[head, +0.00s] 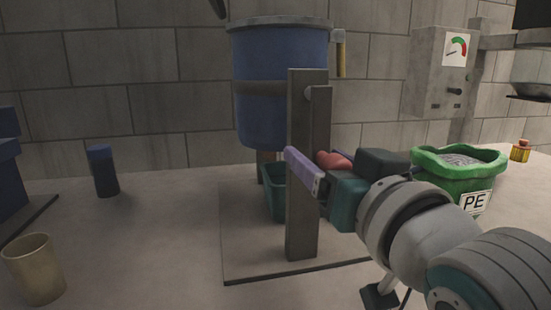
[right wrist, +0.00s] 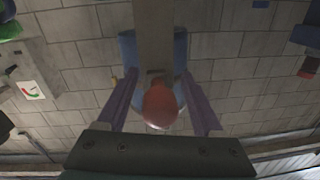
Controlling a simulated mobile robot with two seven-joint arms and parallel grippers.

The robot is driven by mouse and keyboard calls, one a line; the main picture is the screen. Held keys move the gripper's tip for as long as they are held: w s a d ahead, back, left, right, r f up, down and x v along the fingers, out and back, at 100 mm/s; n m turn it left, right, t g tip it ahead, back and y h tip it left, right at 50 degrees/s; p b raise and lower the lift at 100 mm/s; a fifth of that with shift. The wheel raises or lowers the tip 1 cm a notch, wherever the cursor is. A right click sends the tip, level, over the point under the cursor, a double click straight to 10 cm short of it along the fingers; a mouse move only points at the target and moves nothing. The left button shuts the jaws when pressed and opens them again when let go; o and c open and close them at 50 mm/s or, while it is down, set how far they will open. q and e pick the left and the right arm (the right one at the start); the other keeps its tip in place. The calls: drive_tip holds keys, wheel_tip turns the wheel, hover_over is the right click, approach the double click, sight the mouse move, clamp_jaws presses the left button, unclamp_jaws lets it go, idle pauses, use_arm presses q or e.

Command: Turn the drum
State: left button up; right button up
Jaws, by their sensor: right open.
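The blue drum (head: 278,75) hangs upright in a grey post stand (head: 302,225) in the head view, with a grey rim and band. In the right wrist view it shows partly behind the post (right wrist: 155,35). A rounded red knob (head: 331,160) shows just right of the post, partly hidden by my right gripper (head: 318,170). In the right wrist view the red knob (right wrist: 160,104) lies between the two purple fingers of my right gripper (right wrist: 160,112), with gaps on both sides. The gripper is open. My left gripper is out of view.
A teal bin (head: 273,195) stands under the drum. A green bin (head: 475,178) marked PE stands at right, below a grey gauge box (head: 435,75). Table between cups and stand is clear.

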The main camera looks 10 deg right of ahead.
clamp_jaws()
idle(0.4)
idle(0.9)
